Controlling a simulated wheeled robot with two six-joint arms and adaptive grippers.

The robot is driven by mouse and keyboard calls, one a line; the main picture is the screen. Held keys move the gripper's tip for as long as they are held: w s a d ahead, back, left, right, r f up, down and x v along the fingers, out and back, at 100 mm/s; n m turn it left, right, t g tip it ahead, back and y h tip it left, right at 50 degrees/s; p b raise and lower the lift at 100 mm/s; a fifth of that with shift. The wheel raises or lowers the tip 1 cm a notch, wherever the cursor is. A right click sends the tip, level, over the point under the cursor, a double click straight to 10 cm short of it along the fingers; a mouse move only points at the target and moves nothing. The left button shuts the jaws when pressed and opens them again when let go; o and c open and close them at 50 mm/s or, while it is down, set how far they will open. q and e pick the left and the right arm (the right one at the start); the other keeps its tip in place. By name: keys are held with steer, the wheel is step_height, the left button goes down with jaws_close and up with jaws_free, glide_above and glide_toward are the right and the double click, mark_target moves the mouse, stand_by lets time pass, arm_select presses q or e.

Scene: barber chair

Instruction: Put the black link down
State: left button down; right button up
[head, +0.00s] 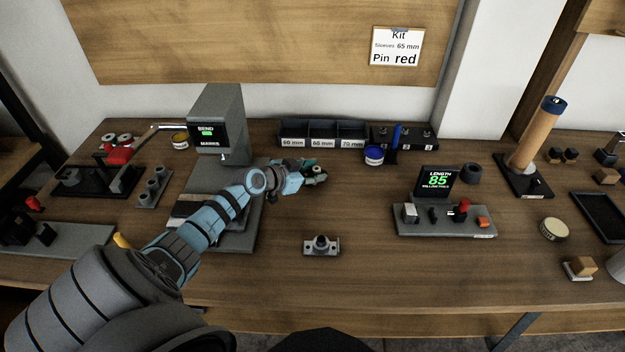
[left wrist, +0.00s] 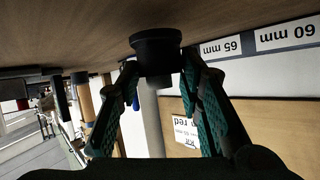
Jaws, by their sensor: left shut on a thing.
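The black link (left wrist: 156,50) is a short dark cylinder with a wider rim, held between the fingertips of my left gripper (left wrist: 158,75) in the left wrist view. That view is upside down, with the tabletop along its top. The link is close to the tabletop; I cannot tell whether it touches. In the head view my left gripper (head: 316,174) is over the middle of the bench, in front of the labelled bins, and its fingers partly hide the link. My right gripper is not in view.
Labelled bins (head: 322,134) stand behind the gripper, with a blue-topped tin (head: 374,155) to their right. The bending machine (head: 217,120) is to the left. A small grey fixture (head: 321,245) sits nearer me, and the length gauge (head: 437,182) is to the right. Bench around the gripper is mostly clear.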

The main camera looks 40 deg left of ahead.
arm_select(q)
step_height(320, 180, down, 2)
steer(key=shift+f+b, duration=0.1)
steer(key=shift+b, duration=0.25)
steer(key=shift+r, duration=0.25)
steer(key=c, duration=1.1)
jaws_free()
steer(key=shift+f, duration=0.1)
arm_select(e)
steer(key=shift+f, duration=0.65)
arm_select(q)
steer(key=p+v, duration=0.4)
steer(key=v, duration=0.2)
steer(key=p+v, duration=0.4)
steer(key=v, duration=0.1)
steer(key=shift+s+r, duration=0.2)
steer(key=shift+r, duration=0.2)
steer(key=shift+s, duration=0.25)
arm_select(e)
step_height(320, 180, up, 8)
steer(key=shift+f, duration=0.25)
